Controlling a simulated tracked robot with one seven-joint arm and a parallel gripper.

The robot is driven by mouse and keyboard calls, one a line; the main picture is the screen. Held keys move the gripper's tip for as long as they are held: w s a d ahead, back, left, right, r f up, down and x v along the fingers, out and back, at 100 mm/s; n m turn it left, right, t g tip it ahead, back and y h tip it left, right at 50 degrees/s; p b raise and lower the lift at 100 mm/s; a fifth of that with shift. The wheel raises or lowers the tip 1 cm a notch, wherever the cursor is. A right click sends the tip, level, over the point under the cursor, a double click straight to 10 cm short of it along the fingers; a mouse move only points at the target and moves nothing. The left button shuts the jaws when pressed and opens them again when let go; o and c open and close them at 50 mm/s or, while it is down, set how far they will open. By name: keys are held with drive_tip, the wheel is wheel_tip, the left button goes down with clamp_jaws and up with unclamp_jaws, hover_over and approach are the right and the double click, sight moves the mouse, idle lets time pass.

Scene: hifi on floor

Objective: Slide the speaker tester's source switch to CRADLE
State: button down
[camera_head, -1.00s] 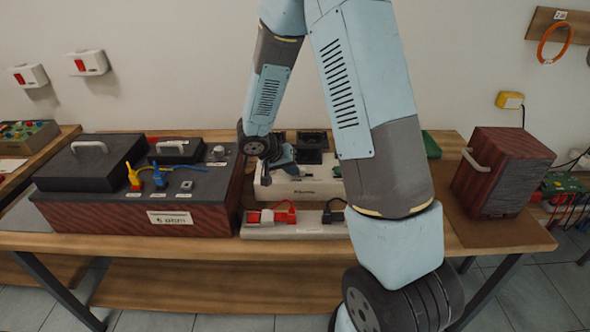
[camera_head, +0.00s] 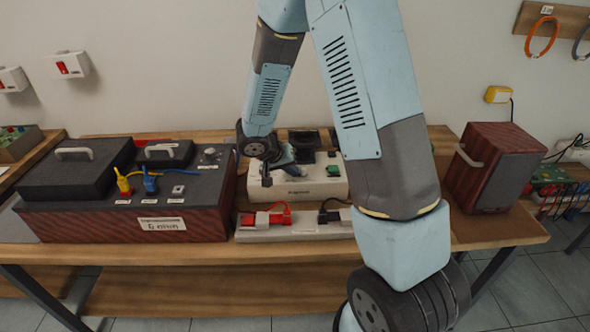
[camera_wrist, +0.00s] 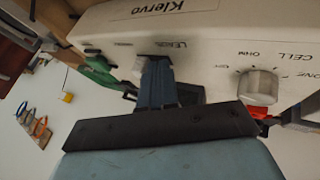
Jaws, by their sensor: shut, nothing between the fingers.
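The tester is a white box (camera_head: 310,188) marked Klervo, behind a power strip in the head view. In the wrist view its front panel (camera_wrist: 215,60) is tilted and close. A label reading LEADS is beside my fingertips, and a smaller label left of it is too small to read. The source switch is not clearly visible; my fingers seem to cover that spot. A silver round knob (camera_wrist: 258,87), with CELL and OHM marked around it, is to the right. My gripper (camera_wrist: 157,75) is shut, its tips at the panel by LEADS; I cannot tell whether they touch.
A dark red box (camera_head: 110,215) with yellow and blue plugs stands at the left. The white power strip (camera_head: 290,229) with a red plug lies in front of the tester. A wood-sided speaker (camera_head: 490,170) stands at the right. My arm hides some of the bench.

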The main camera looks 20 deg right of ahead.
drive_tip(key=a, duration=0.3)
drive_tip(key=shift+w+f, duration=0.1)
drive_tip(key=shift+w, duration=0.2)
drive_tip(key=v, duration=1)
drive_tip(key=s+d+r+n+t+y, duration=0.1)
drive_tip(key=s+d+r+n+y, duration=0.1)
drive_tip(key=s+d+r, duration=0.4)
drive_tip(key=s+d+r+n+t+y, duration=0.1)
drive_tip(key=s+d+r+y, duration=0.3)
drive_tip(key=s+r, duration=1.2)
drive_tip(key=shift+s+d+n+y, duration=0.4)
drive_tip(key=shift+s+d+n, duration=0.2)
drive_tip(key=shift+s+d, duration=0.45)
drive_tip(key=shift+s+a+r, duration=0.1)
drive_tip(key=shift+s, duration=0.05)
